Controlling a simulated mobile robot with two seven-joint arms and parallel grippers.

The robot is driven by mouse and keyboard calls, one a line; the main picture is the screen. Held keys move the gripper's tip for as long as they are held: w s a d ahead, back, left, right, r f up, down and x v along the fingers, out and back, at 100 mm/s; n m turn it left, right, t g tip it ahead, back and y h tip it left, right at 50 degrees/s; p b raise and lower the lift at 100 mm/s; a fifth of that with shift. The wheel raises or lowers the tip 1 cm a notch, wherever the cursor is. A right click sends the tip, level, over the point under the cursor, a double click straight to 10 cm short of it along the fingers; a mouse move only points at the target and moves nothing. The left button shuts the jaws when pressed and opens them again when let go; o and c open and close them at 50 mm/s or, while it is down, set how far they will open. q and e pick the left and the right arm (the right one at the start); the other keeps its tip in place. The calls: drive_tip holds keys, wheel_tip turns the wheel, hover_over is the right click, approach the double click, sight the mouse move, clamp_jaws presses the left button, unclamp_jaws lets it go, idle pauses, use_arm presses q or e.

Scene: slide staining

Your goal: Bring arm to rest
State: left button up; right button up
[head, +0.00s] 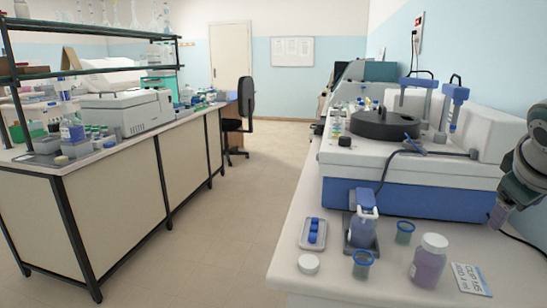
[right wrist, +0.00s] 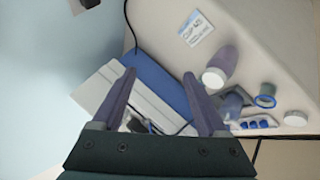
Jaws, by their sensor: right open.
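My right gripper (head: 499,213) hangs at the right edge of the head view, above the right end of the white bench, beside the blue and white machine (head: 420,200). In the right wrist view its two purple-grey fingers (right wrist: 160,75) are spread apart with nothing between them. The bench, the machine's blue side and the jar lie beyond the fingers. The rest of the right arm runs out of the head view. My left gripper is not in view.
On the bench (head: 300,240) stand a purple jar (head: 429,262), two blue-rimmed cups (head: 362,264) (head: 404,232), a blue bottle (head: 363,226), a tray (head: 304,237) with blue pieces, a white lid (head: 309,264) and a printed card (head: 471,279). Open floor (head: 215,235) lies left.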

drive_tip(key=s+a+f+g+y, duration=0.2)
drive_tip(key=s+a+f+y, duration=0.1)
drive_tip(key=s+a+f, duration=0.75)
drive_tip(key=s+a+r+y, duration=0.1)
drive_tip(key=s+a+y, duration=0.1)
drive_tip(key=s+a, duration=0.5)
drive_tip(key=s+a+r+y, duration=0.1)
drive_tip(key=s+a, duration=0.1)
drive_tip(key=s, duration=0.9)
wheel_tip(320, 180, up, 39)
drive_tip(key=p, duration=3.8)
drive_tip(key=shift+s+a+f, duration=0.2)
drive_tip(key=shift+a, duration=0.2)
